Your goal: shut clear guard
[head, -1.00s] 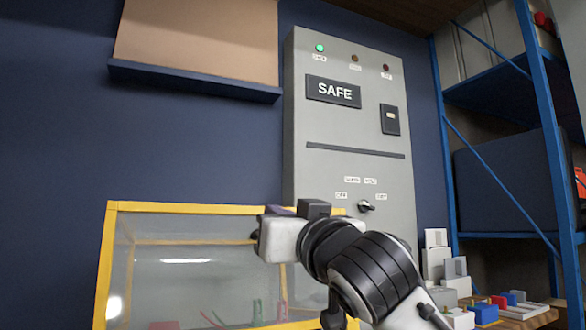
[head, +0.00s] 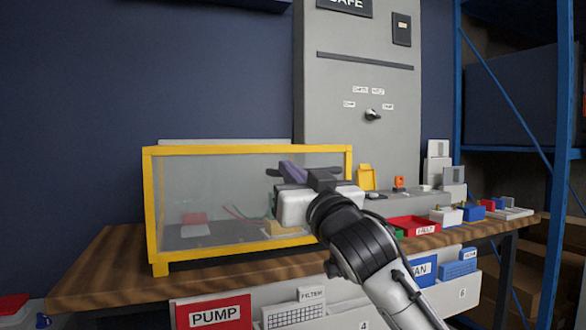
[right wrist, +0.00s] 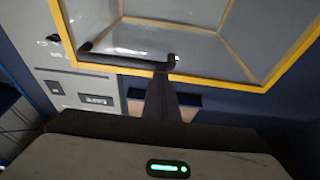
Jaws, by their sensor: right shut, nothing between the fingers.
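The clear guard (head: 249,149) is a see-through box with yellow edges on the bench. Red and green parts show dimly through it. In the right wrist view its clear panel has a yellow edge (right wrist: 215,82) and a dark bar handle (right wrist: 125,57). My right gripper (head: 290,172) is at the front of the guard, near its upper right part. Its dark fingers (right wrist: 160,85) are shut and empty, with their tips close to one end of the handle; contact is unclear. I cannot tell whether the guard is fully shut. My left gripper is out of view.
A grey cabinet (head: 340,90) with a knob (head: 372,115) stands behind the guard. Right of it on the wooden bench (head: 110,265) are a red tray (head: 415,227) and small coloured parts. Bins, one labelled PUMP (head: 215,313), are below. A blue rack (head: 555,130) stands right.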

